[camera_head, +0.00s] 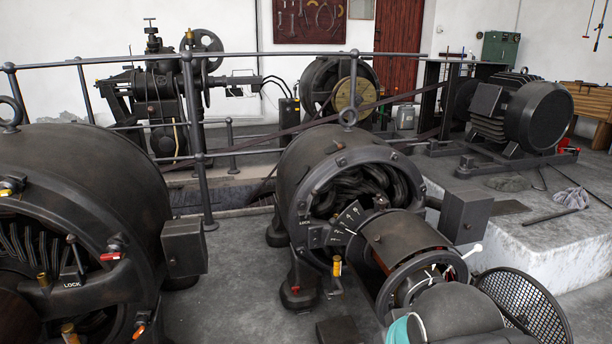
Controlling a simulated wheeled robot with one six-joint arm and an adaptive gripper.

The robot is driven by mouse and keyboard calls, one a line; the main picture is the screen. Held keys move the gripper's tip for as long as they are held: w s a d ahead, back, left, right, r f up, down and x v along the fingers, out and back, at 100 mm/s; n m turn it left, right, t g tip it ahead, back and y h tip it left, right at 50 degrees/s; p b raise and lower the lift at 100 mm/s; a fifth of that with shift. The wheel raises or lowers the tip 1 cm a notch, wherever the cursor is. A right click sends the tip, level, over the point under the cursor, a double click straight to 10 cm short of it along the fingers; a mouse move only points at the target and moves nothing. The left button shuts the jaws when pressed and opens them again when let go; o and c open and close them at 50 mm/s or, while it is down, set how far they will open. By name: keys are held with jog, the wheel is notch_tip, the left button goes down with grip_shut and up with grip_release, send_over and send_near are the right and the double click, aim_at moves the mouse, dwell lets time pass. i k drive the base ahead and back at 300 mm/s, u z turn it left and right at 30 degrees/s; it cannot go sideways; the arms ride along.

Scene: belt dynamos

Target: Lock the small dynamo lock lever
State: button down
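The small dynamo (310,165) stands in the middle of the head view, a dark drum with an open front and a ring bolt on top. A white-tipped lever (473,250) sticks out on the right of the front assembly. The lock lever's position is unclear.
A larger dynamo (75,180) fills the left, with its own LOCK marking (72,285) and red handle (110,256). A metal railing (205,180) runs behind. A round mesh guard (525,305) is at lower right.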

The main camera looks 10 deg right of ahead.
aim_at(314, 193)
jog(key=i, duration=1.6)
jog(key=z, duration=0.1)
